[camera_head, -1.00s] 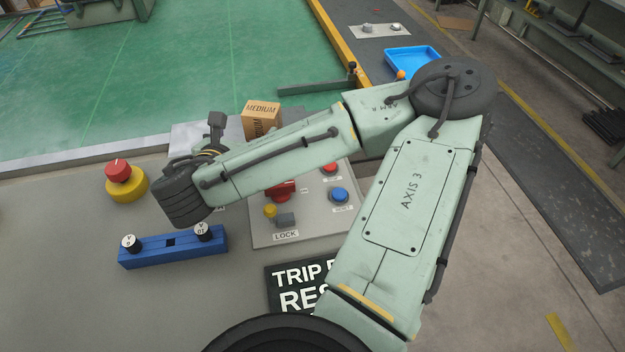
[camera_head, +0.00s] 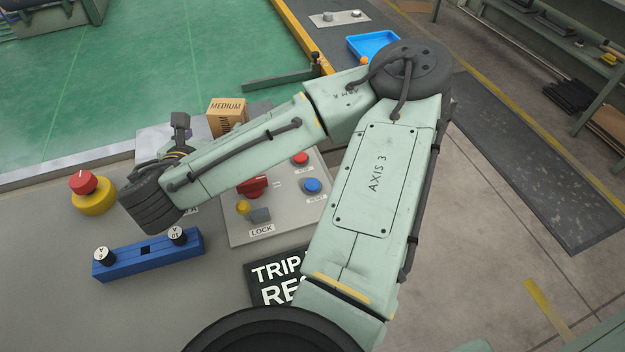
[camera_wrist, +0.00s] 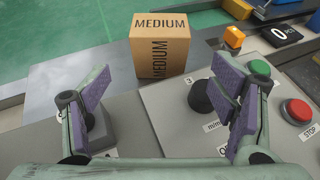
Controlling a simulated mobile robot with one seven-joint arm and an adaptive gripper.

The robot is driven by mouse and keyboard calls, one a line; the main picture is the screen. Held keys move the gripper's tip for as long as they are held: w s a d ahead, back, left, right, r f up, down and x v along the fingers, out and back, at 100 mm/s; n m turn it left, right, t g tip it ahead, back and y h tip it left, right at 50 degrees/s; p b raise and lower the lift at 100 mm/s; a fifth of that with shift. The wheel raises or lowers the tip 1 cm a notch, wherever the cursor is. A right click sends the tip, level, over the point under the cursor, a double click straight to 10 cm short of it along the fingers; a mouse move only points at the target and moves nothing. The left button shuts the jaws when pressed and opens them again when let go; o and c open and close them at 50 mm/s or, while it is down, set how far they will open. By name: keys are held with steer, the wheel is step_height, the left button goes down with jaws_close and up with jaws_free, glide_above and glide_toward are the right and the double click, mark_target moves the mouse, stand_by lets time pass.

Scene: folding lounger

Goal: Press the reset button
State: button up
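A blue button (camera_head: 312,186), with a small label I cannot read clearly, is on a grey sloping panel (camera_head: 285,225) in the head view. My forearm crosses above the panel, left of and behind this button. A black sign (camera_head: 270,275) reading "TRIP" and "RES" is partly hidden by my arm. My gripper (camera_wrist: 160,105) shows in the wrist view with its two purple-padded fingers wide apart and nothing between them. It is above a grey surface, facing a cardboard box. The blue button is not in the wrist view.
The panel also has a red button (camera_head: 299,158), a red switch and a yellow knob (camera_head: 242,207). A red-and-yellow emergency stop (camera_head: 92,195) and a blue bar (camera_head: 148,255) lie left. The wrist view shows a "MEDIUM" box (camera_wrist: 160,45), black knob (camera_wrist: 203,97), green button (camera_wrist: 259,70) and red STOP button (camera_wrist: 297,110).

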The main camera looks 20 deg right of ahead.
jaws_close()
stand_by(0.8)
stand_by(1.3)
